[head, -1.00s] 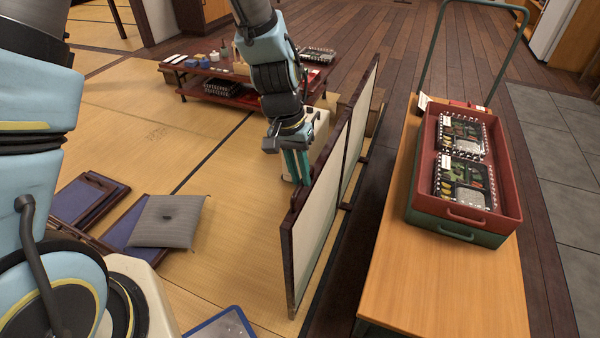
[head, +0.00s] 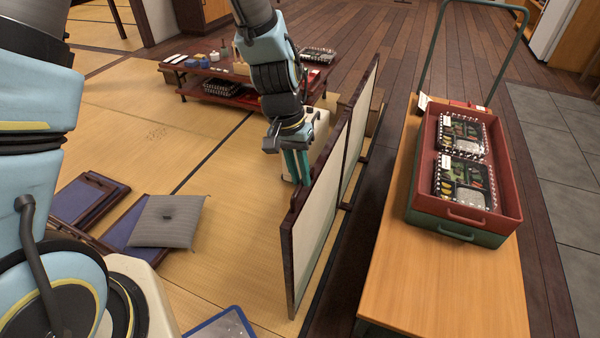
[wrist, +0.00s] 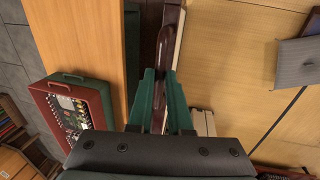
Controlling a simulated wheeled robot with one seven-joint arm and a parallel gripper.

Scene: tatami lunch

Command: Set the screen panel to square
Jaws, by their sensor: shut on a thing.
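The screen panel (head: 318,224) is a pale paper panel in a dark wooden frame, standing upright near the centre of the head view. A second, similar panel (head: 358,135) stands behind it. My gripper (head: 297,184) is at the top edge of the near panel, its green fingers pointing down. In the wrist view the fingers (wrist: 162,100) are shut on the panel's dark handle (wrist: 165,52), one on each side of it. The near panel looks slightly angled to the far one; the exact angle cannot be told.
A wooden cart (head: 450,290) with a red tray (head: 508,195) of boxed lunches stands right of the panels. A low table (head: 190,88) stands behind.

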